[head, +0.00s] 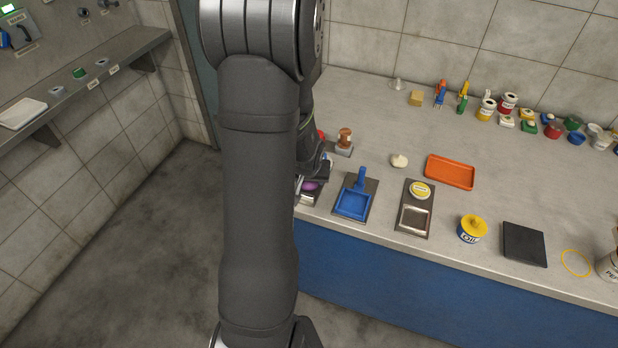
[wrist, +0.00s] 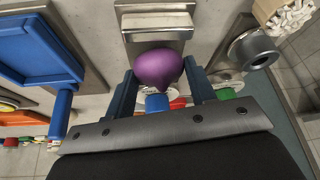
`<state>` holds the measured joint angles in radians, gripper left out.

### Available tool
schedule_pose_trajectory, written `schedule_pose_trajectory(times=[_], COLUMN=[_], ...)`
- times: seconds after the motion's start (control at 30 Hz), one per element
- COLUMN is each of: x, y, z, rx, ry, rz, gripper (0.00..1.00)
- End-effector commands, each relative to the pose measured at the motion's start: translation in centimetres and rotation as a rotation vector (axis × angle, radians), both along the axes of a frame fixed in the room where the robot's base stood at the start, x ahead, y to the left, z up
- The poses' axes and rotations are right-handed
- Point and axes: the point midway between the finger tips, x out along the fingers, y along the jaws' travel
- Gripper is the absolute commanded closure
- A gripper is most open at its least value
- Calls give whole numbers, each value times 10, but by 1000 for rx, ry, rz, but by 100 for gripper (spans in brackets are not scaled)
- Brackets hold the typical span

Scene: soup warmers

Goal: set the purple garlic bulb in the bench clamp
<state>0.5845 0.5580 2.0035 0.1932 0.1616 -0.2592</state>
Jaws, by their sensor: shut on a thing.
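The purple garlic bulb (wrist: 158,66) sits between the two fingers of my gripper (wrist: 161,80), which is shut on it. In the wrist view the bulb is just below a metal fixture with a raised lip, which looks like the bench clamp (wrist: 157,21). The bulb's edge comes close to the fixture's near edge; I cannot tell whether they touch. In the head view a bit of the purple bulb (head: 310,186) shows at the bench's left front, over the metal clamp (head: 308,198). My arm hides most of the gripper and clamp there.
A blue dustpan-like tool (head: 353,204) lies on a plate right of the clamp. A brown object on a small stand (head: 345,140) is behind it. A white bulb (head: 399,160) and an orange tray (head: 450,172) are farther right.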

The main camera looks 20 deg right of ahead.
Motion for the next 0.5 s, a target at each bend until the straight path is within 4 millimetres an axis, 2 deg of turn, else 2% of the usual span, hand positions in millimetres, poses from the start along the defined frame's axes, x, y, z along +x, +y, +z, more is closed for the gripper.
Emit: schedule_pose_trajectory(times=[0.5], x=[0], y=[0], z=[-10], rx=[1], ry=[-1], rz=[-1], gripper=[73])
